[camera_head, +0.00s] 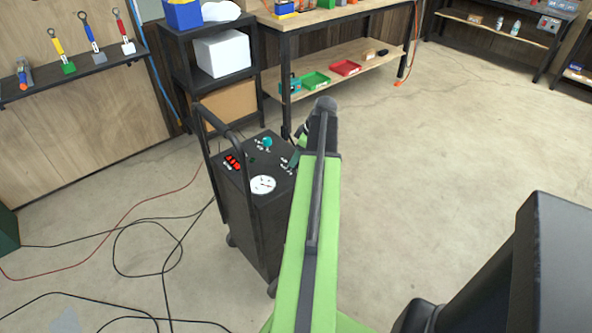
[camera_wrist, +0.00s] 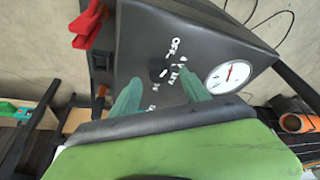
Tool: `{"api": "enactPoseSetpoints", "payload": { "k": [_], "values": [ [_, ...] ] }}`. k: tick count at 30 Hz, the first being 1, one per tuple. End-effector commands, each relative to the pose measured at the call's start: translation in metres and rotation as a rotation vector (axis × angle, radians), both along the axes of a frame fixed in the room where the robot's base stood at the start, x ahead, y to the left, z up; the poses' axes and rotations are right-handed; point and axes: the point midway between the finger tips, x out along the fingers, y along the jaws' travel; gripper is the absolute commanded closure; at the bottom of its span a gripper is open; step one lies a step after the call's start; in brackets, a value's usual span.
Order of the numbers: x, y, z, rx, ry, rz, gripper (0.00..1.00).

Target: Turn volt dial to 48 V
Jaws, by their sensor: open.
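In the wrist view, a small black dial (camera_wrist: 157,70) with white lettering around it sits on the cart's dark panel. One mark reads OFF; the others, and the dial's setting, are too small to read surely. My gripper (camera_wrist: 160,77) has two teal fingers, spread apart and empty. Their tips appear on either side of the dial; I cannot tell whether they touch it. In the head view, the black cart (camera_head: 262,225) stands on the floor, and my green arm reaches past its right side, hiding part of the panel.
A white round gauge (camera_wrist: 228,77) lies right of the dial in the wrist view. Red clamps (camera_wrist: 88,27) show at upper left. The cart's handle (camera_head: 203,150) rises at its left. Cables (camera_head: 150,240) lie on the floor. Open floor lies right of my arm.

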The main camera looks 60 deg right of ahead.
Motion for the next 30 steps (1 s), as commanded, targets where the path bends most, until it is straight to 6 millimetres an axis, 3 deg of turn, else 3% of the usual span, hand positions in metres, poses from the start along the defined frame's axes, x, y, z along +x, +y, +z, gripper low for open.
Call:
{"api": "enactPoseSetpoints", "payload": {
  "k": [1,3,11,24,30],
  "values": [
    [0.0032,0.0005,-0.0150,0.000,0.000,0.001,0.46],
    [0.0056,0.0009,-0.0190,0.000,0.000,0.000,0.46],
    [0.0067,0.0011,-0.0170,-0.001,0.000,-0.001,0.46],
    [0.0062,0.0009,-0.0171,0.000,0.000,-0.002,1.00],
    [0.0058,0.0009,-0.0171,0.000,0.000,-0.008,1.00]
  ]
}}
